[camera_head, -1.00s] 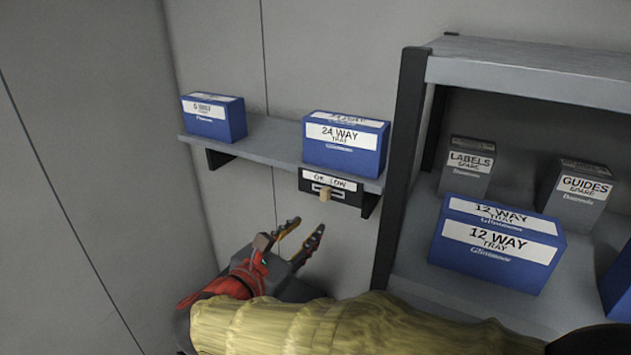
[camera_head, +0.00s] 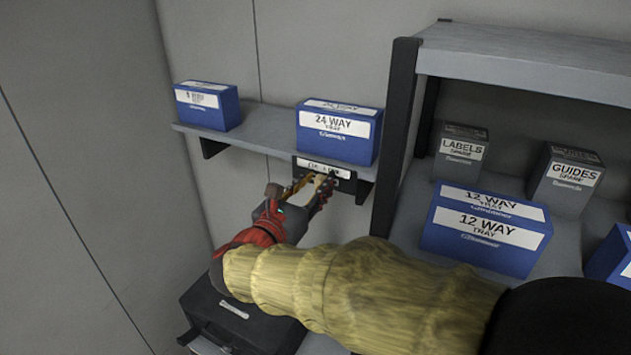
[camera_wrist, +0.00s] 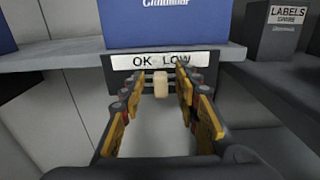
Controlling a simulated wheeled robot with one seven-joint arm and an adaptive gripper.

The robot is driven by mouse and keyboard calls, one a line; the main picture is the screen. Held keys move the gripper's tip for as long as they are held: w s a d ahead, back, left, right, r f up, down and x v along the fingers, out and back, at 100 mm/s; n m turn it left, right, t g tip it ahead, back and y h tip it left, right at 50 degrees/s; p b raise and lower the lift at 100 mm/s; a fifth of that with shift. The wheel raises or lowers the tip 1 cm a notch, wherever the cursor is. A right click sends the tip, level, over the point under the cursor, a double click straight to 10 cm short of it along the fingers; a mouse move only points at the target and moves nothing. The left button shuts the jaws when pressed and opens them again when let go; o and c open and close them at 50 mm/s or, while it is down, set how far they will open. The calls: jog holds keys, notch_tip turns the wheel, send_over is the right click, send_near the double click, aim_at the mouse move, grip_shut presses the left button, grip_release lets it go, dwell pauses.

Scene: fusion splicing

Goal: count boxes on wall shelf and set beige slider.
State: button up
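The wall shelf (camera_head: 262,134) carries two blue boxes, one smaller box (camera_head: 207,107) at its left end and one 24 WAY tray box (camera_head: 338,136) at its right. Below the right box hangs a black label holder marked OK and LOW, whose sign (camera_wrist: 161,60) shows in the wrist view. The beige slider (camera_wrist: 160,84) stands near the middle, under the gap between the words. My gripper (camera_wrist: 158,92) is open, with a finger on each side of the slider and a gap to each. In the head view my gripper (camera_head: 313,187) partly hides the holder.
A grey shelf unit (camera_head: 520,58) stands to the right with a dark upright post (camera_head: 396,125) close to my gripper. It holds a LABELS box (camera_head: 461,151), a GUIDES box (camera_head: 566,180) and 12 WAY tray boxes (camera_head: 486,230). A dark case (camera_head: 235,310) sits below my arm.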

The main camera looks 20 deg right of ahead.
jog(key=shift+c, duration=1.3)
grip_shut()
